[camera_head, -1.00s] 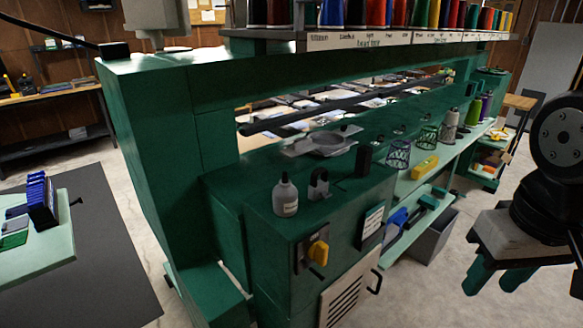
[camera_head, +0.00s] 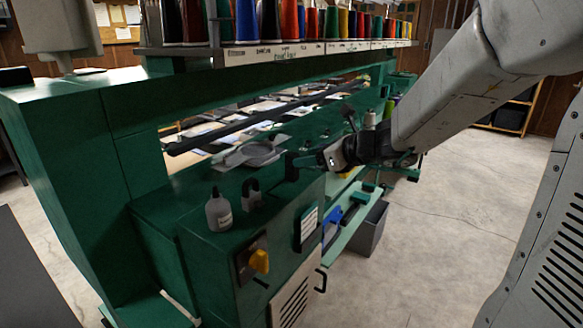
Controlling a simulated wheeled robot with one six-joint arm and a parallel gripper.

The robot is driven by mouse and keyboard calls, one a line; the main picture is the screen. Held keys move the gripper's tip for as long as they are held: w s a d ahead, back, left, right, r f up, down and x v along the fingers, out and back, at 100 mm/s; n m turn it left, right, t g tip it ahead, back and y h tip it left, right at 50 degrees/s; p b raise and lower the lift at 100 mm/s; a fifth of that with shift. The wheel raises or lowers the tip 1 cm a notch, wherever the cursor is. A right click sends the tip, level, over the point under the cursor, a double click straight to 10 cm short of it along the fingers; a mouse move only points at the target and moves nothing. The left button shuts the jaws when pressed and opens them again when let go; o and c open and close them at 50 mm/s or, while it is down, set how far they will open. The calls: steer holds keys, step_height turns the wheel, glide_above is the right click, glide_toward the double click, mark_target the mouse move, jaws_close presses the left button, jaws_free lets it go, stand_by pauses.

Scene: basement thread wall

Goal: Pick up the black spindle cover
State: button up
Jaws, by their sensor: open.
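The black spindle cover (camera_head: 291,174) appears to be the small dark upright block on the green machine's top, right of the padlock. The jaws are open. The fingers partly cover the block, and I cannot tell whether they touch it or stand on both sides of it.
A small labelled bottle (camera_head: 219,211) and a dark grey padlock (camera_head: 251,193) stand left of the block. A grey flat-rimmed part (camera_head: 256,153) lies behind. A long dark bar (camera_head: 240,130) and a thread rack (camera_head: 300,50) run above. Open floor lies right.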

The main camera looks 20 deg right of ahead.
mark_target(295, 155)
steer(key=shift+w+f, duration=0.2)
steer(key=shift+w, duration=0.3)
steer(key=x, duration=0.4)
steer(key=r+x, duration=0.1)
steer(key=x, duration=0.2)
steer(key=shift+a, duration=0.25)
steer(key=c, duration=1)
